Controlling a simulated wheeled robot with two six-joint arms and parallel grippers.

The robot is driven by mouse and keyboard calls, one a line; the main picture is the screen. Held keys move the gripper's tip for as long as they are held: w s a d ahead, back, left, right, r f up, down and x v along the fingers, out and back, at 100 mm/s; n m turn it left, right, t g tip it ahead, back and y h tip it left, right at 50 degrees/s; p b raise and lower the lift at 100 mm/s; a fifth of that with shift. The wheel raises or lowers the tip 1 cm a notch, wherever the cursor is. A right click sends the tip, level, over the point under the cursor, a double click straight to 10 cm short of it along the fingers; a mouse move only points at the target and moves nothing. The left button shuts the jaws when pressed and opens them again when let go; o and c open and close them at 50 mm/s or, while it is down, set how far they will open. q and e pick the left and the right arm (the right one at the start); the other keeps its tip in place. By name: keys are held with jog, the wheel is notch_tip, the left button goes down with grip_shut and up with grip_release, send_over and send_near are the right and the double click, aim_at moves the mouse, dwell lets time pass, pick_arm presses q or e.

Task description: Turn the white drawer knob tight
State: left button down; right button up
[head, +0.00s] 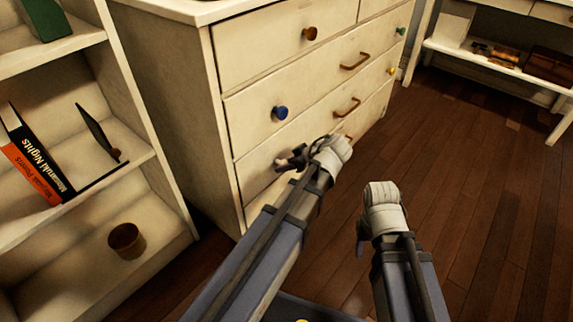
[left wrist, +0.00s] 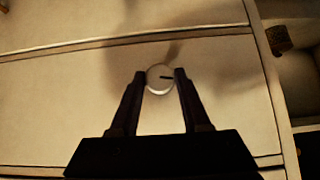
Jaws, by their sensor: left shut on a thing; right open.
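The white drawer knob (left wrist: 160,79) shows in the left wrist view, round and pale with a dark mark on its face. My left gripper (left wrist: 161,76) is shut on it, one dark finger on each side. In the head view my left gripper (head: 292,160) is at the front of the cream dresser (head: 165,80), below the blue knob, and the white knob cannot be made out there. My right gripper (head: 362,248) is off to the right over the floor, apart from the dresser; it is open, though its fingers are mostly hidden by the wrist.
The dresser also has a blue knob (head: 280,113), a brown knob (head: 310,34) and brown handles (head: 354,62). A shelf at the left holds books (head: 38,150) and a brown cup (head: 126,240). The wooden floor (head: 470,190) at the right is clear.

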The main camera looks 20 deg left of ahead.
pick_arm(q)
jog(key=shift+w, duration=0.1)
jog(key=m+g+b, duration=0.1)
jog(key=m+g+y+b, duration=0.1)
jog(key=g, duration=0.1)
jog(key=g+y+b, duration=0.1)
jog(key=shift+w+d+f+m+g, duration=0.2)
jog(key=shift+w+m+g, duration=0.1)
jog(key=shift+m, duration=0.1)
jog(key=shift+s, duration=0.1)
dwell(0.3)
jog(key=shift+c, duration=1.9)
grip_release()
jog(key=shift+r, duration=0.1)
